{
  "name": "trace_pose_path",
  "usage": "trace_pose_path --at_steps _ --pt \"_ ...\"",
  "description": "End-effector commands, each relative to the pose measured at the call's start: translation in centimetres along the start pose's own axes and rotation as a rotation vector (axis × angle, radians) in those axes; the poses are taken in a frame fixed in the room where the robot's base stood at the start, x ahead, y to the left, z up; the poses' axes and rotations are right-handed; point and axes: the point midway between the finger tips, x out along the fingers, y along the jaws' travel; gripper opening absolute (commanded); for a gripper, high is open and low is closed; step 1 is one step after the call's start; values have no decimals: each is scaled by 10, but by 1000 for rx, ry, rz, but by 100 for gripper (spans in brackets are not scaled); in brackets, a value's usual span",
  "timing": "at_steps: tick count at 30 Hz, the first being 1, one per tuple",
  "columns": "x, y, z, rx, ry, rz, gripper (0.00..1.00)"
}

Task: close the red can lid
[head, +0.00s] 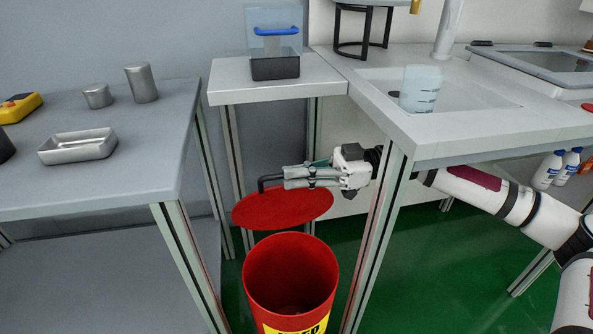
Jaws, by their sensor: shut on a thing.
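The red can (290,275) stands on the floor between two tables, with its mouth open to view and part of a yellow label at the bottom edge of the picture. The round red lid (283,207) is above and behind the can's rim in the picture. A dark bent handle (266,182) rises from the lid. My gripper (290,178) comes in from the right and is shut on this handle. The lid looks roughly level and does not cover the mouth. Whether the lid touches the rim at the back cannot be told.
A grey table (150,165) with a metal tray (77,146) and metal cups stands at the left. A white table (440,125) with a beaker (421,88) stands at the right, close to my arm. A small stand (235,85) holds a clear box behind the lid.

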Motion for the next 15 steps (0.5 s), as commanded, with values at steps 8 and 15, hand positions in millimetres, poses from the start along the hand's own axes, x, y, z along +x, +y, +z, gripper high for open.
trace_pose_path --at_steps 8,15 --pt "-1 0 -2 0 3 2 17" --pt "-1 0 -3 -1 5 0 30"
